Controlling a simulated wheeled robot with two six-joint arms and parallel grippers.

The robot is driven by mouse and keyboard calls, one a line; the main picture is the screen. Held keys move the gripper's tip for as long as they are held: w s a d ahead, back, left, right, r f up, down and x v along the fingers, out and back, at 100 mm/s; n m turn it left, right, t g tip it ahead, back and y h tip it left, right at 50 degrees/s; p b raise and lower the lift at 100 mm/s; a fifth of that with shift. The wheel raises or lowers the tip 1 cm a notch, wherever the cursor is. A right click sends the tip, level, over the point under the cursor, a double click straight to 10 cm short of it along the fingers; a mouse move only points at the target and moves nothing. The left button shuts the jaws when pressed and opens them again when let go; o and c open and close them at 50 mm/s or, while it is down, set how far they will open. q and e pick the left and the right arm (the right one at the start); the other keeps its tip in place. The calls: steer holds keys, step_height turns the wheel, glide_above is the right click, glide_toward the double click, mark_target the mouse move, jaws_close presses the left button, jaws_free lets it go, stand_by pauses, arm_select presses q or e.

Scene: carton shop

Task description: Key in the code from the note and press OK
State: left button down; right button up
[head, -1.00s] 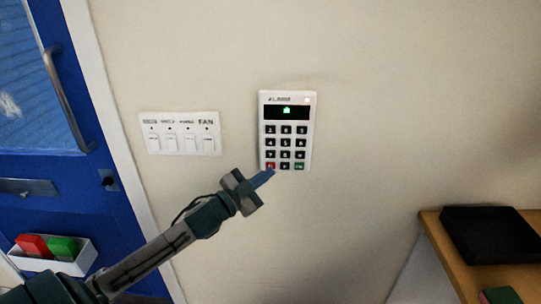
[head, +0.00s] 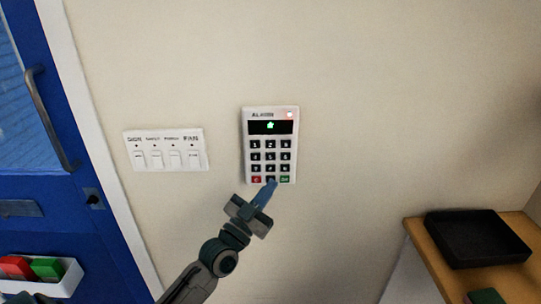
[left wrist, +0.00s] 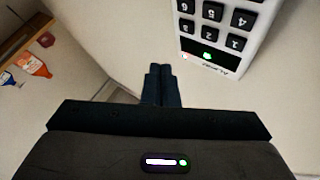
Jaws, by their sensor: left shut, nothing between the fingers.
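The white keypad (head: 249,140) is fixed to the wall in the middle of the head view. It has a dark display with a small green sign, a red light at top right, dark number keys, a red key at bottom left and a green key at bottom right. It also shows upside down in the left wrist view (left wrist: 222,30). My left gripper (head: 269,186) is shut and empty, its tips over the keypad's bottom row; I cannot tell whether they touch. They partly hide the bottom middle key. The note and my right gripper are not in view.
A white switch panel (head: 166,150) with several switches is left of the keypad. A blue door (head: 50,215) with a handle stands at far left, with a white holder (head: 62,284) of red and green things. A black tray (head: 462,252) lies on a wooden surface (head: 424,240) at lower right.

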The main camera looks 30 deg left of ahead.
arm_select(q)
steer(key=shift+r+n+t+y, duration=0.2)
steer(key=shift+n+t+y, duration=0.2)
steer(key=shift+n+y, duration=0.4)
steer(key=b, duration=0.3)
glide_toward(271, 157)
steer(key=w+d+r, duration=0.3)
steer(key=w+r, duration=0.1)
steer(key=shift+w+a+f, duration=0.1)
steer(key=shift+w+a, duration=0.25)
steer(key=shift+w, duration=0.1)
stand_by(1.2)
steer(key=shift+w+a, duration=0.2)
steer(key=shift+w, duration=0.05)
